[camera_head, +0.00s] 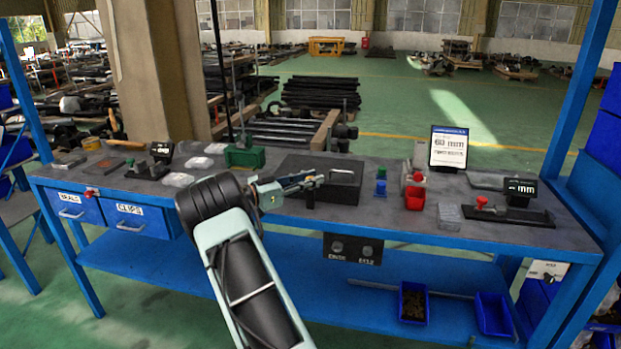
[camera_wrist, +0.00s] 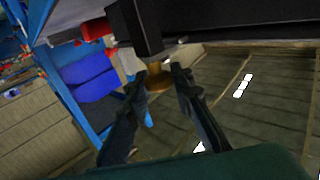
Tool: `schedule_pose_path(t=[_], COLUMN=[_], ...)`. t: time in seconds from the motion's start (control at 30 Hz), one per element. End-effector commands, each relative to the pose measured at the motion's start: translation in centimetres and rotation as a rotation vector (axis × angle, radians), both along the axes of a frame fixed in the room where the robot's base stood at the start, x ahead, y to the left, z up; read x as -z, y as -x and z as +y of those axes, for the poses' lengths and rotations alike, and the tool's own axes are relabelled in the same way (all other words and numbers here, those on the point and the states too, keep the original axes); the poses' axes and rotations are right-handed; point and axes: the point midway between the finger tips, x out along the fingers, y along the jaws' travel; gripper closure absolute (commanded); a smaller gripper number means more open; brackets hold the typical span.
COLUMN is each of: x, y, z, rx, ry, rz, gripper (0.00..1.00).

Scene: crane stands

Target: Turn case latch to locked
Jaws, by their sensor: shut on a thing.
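The dark case (camera_head: 340,186) lies on the workbench, right of my arm in the head view. My gripper (camera_head: 314,181) is at the case's front left, with its fingers pointing to the right. In the wrist view my gripper (camera_wrist: 158,70) has its two fingers on either side of a small brass-coloured piece (camera_wrist: 155,82), which looks like the case latch. A black block (camera_wrist: 133,28) sits just above the fingertips. The fingers hide part of the brass piece. I cannot tell the latch's turn position from these views.
A green block (camera_head: 244,157) stands behind my arm. Red (camera_head: 415,198) and blue (camera_head: 381,187) items, a display (camera_head: 448,147) and a gauge marked mm (camera_head: 518,188) stand to the right. Blue drawers (camera_head: 140,218) hang at the bench's left. Blue bins (camera_head: 413,302) sit on the lower shelf.

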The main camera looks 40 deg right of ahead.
Motion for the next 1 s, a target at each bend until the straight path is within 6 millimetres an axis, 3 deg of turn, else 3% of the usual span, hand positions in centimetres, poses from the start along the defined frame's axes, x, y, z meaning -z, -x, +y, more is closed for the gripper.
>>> schedule_pose_path(t=[0.37, 0.4, 0.57, 0.87, 1.0], x=[-0.3, -0.3, -0.2, -0.1, -0.1], y=[0.0, 0.0, 0.0, 0.0, -0.2], z=[-0.1, -0.1, -0.1, 0.1, 1.7], rx=[0.003, 0.003, 0.003, 0.002, 0.0], ry=[0.005, 0.005, 0.004, 0.002, 0.001], rz=[-0.002, -0.003, -0.002, -0.001, -0.001], gripper=[1.0, 0.77, 0.6, 0.6, 0.6])
